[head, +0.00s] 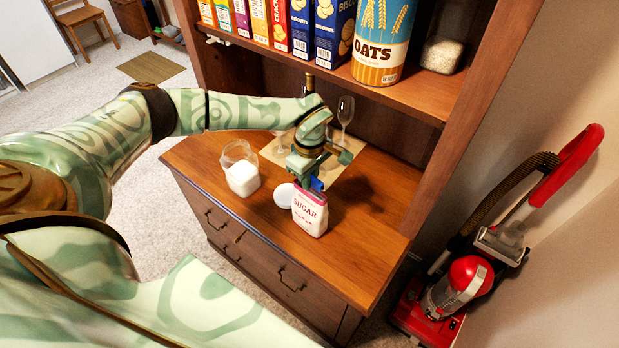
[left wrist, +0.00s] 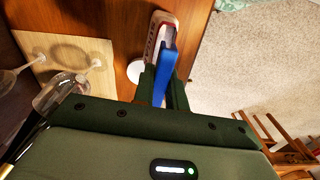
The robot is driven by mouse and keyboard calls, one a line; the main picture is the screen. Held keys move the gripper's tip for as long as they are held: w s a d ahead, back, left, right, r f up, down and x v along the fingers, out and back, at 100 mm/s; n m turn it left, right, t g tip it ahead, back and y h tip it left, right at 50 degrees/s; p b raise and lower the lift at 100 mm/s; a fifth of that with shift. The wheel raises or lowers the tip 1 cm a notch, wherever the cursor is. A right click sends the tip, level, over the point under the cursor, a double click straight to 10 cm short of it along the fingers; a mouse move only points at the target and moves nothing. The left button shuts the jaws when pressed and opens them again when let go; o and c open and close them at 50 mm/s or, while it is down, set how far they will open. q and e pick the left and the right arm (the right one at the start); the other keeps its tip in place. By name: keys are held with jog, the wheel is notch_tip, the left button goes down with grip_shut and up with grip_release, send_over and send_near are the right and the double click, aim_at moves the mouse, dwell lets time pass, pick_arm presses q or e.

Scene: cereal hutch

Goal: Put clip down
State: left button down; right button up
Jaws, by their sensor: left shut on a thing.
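The blue clip (head: 317,184) is between the fingers of my left gripper (head: 318,170), which is shut on it. In the left wrist view the clip (left wrist: 163,75) is a long blue bar sticking out past the fingers. The white and red sugar bag (head: 310,214) stands upright on the wooden counter, just below the clip. In the left wrist view the clip overlaps the bag's top (left wrist: 158,32); I cannot tell whether they touch. My right gripper is not in view.
A jar of white contents (head: 242,177) and a round white lid (head: 284,196) are on the counter (head: 365,248). Behind my gripper are a light mat and glassware (head: 345,112). A shelf above holds boxes and an oats canister (head: 382,40). Counter right of the bag is clear.

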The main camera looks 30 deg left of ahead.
pick_arm(q)
jog(key=shift+r, duration=0.4)
